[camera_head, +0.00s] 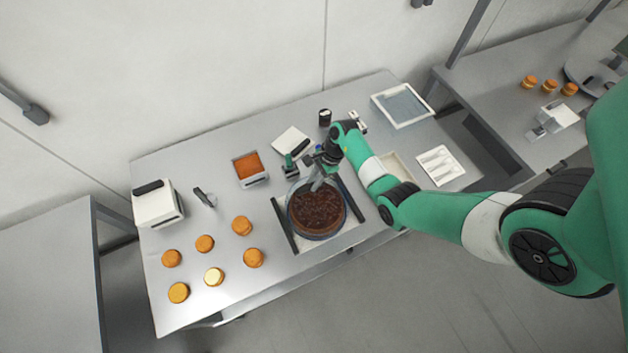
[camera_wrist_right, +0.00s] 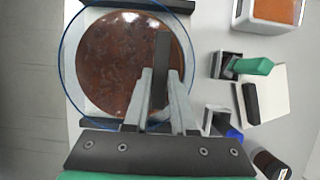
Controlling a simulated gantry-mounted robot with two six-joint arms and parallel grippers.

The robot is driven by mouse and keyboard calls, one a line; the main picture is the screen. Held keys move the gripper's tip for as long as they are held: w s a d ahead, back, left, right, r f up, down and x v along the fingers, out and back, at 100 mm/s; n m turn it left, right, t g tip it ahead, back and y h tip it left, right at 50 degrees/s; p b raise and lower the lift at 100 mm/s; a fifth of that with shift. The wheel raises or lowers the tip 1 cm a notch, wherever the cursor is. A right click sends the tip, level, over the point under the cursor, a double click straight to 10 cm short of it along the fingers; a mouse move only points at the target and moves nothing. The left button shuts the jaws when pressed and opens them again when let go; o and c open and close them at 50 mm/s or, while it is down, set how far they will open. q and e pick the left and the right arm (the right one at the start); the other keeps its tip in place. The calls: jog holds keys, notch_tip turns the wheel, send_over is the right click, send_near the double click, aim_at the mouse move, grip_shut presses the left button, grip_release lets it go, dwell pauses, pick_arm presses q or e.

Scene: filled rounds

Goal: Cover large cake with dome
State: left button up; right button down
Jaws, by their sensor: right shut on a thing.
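The large chocolate cake (camera_head: 318,212), round and dark brown, sits on a white board near the table's front edge. It also shows in the right wrist view (camera_wrist_right: 105,60). A clear glass dome (camera_head: 292,222) is over the cake, and its bluish rim circles the cake in the right wrist view (camera_wrist_right: 62,62). My right gripper (camera_head: 314,186) is above the cake, shut on the dome's dark handle (camera_wrist_right: 162,65). I cannot tell whether the dome's rim touches the board. My left gripper is not in view.
Dark bars (camera_head: 284,223) flank the cake. Several small orange-brown rounds (camera_head: 205,243) stand at the left, by a white device (camera_head: 157,203). An orange-filled container (camera_head: 249,168) and a white board (camera_head: 292,141) lie behind. Trays (camera_head: 440,166) stand at the right.

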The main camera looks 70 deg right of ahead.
jog(key=shift+f, duration=0.1)
jog(key=shift+c, duration=0.9)
grip_release()
notch_tip(320, 180, up, 7)
jog(key=p, duration=0.7)
jog(key=shift+p, duration=0.3)
